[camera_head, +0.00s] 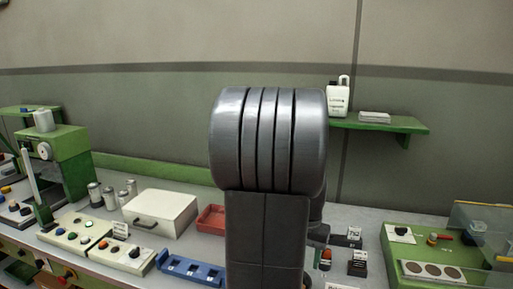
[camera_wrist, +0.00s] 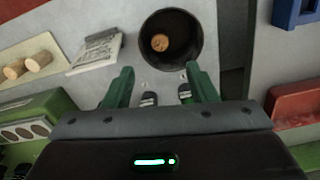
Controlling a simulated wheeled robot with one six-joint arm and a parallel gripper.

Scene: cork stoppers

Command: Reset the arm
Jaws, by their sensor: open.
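My gripper (camera_wrist: 159,78) shows in the wrist view with its two green fingers spread apart and nothing held between them. A dark round opening (camera_wrist: 180,28) lies just beyond the fingertips, with one cork stopper (camera_wrist: 160,42) inside it.
The head view shows a white case (camera_head: 160,212), a red tray (camera_head: 211,218), a blue rack (camera_head: 190,269) and a green machine (camera_head: 66,160) at left. A green unit (camera_head: 400,250) stands at right. A wall shelf (camera_head: 385,125) holds a white bottle (camera_head: 338,98).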

